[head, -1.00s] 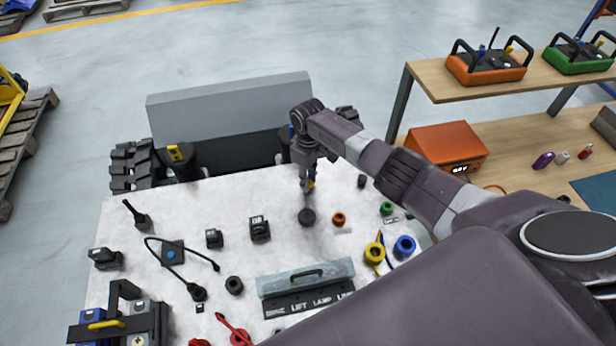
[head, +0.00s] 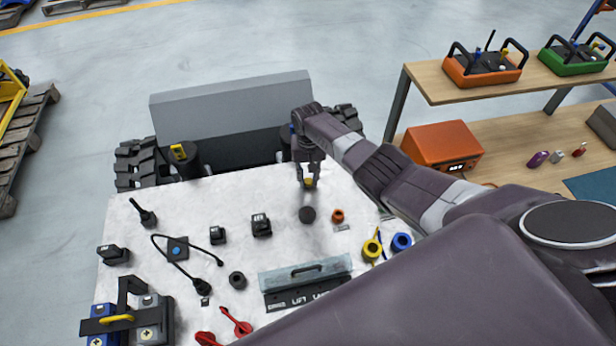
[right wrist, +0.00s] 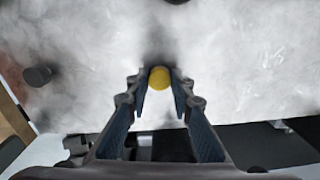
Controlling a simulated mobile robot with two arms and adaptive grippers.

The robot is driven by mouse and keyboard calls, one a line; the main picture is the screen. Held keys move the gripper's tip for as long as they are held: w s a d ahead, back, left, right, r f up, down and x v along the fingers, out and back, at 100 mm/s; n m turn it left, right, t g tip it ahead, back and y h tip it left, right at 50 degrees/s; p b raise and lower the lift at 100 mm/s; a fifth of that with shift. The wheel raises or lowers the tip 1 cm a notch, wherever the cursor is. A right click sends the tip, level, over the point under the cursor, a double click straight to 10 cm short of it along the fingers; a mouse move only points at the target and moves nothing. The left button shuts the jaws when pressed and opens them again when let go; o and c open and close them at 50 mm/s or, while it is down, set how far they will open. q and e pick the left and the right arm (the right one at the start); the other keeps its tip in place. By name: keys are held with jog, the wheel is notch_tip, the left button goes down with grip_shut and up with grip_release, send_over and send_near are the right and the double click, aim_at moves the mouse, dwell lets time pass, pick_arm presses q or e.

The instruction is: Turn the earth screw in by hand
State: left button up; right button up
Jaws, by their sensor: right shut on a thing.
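The earth screw appears as a small yellow round head (head: 308,182) near the far edge of the white top in the head view. It also shows in the right wrist view (right wrist: 160,76). My right gripper (head: 307,180) points down over it, one finger on each side. In the right wrist view the two fingertips (right wrist: 160,84) hold the yellow head between them. The screw's shank and its hole are hidden. My left gripper is not in view.
Yellow (head: 372,249) and blue (head: 401,242) rings are at right, partly behind my arm.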

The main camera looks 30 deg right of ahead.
jog(key=m, duration=0.3)
jog(key=shift+w+m, duration=0.1)
jog(key=shift+m, duration=0.2)
jog(key=o, duration=0.9)
